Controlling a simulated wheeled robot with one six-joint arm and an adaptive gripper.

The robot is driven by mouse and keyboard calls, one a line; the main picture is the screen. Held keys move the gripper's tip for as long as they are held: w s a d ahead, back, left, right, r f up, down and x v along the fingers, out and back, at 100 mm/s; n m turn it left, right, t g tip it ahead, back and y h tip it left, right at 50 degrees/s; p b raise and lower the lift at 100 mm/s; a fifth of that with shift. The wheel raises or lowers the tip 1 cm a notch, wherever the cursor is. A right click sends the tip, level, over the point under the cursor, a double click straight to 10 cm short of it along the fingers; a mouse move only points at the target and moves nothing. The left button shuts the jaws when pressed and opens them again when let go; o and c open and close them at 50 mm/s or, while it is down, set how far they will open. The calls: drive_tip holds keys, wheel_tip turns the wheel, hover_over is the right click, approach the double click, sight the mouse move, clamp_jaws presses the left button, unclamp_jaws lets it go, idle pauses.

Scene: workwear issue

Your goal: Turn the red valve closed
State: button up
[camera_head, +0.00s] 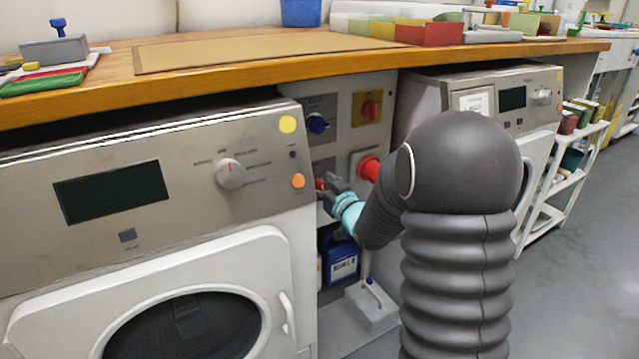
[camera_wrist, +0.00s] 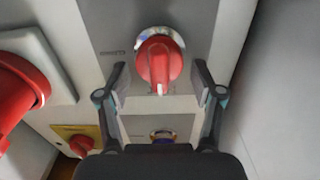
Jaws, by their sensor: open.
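The red valve (camera_wrist: 158,62) is a round red knob with a raised grip bar, on a grey plate. In the wrist view its bar points down the picture, toward the blue valve. In the head view a small part of the red valve (camera_head: 320,184) shows beside my gripper (camera_head: 335,188). In the wrist view my gripper (camera_wrist: 160,82) is open, with one finger on each side of the red valve. Gaps show between the knob and both fingers, and nothing is held. I cannot tell how far the fingertips are from the plate.
A blue valve (camera_head: 318,123) sits on the same panel, with a yellow-backed red switch (camera_head: 369,107) and a big red socket (camera_head: 369,167) close by. Washing machines (camera_head: 240,215) flank the narrow recess under the wooden counter (camera_head: 230,62). A blue canister (camera_head: 341,258) stands below.

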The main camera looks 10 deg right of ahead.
drive_tip(key=c, duration=1.1)
drive_tip(key=shift+m, duration=0.3)
drive_tip(key=m, duration=0.3)
drive_tip(key=shift+w+d+m, duration=0.1)
drive_tip(key=shift+d+m, duration=0.2)
drive_tip(key=shift+w+d+f+m+p, duration=0.2)
drive_tip(key=shift+m+p, duration=0.55)
drive_tip(key=shift+m, duration=1.5)
drive_tip(key=shift+s+d+f+m+p, duration=0.15)
drive_tip(key=shift+f+m+p, duration=0.4)
drive_tip(key=shift+m, duration=1.75)
drive_tip(key=shift+w+d+f+m+p, duration=0.15)
drive_tip(key=shift+m+p, duration=0.75)
drive_tip(key=shift+m, duration=1.35)
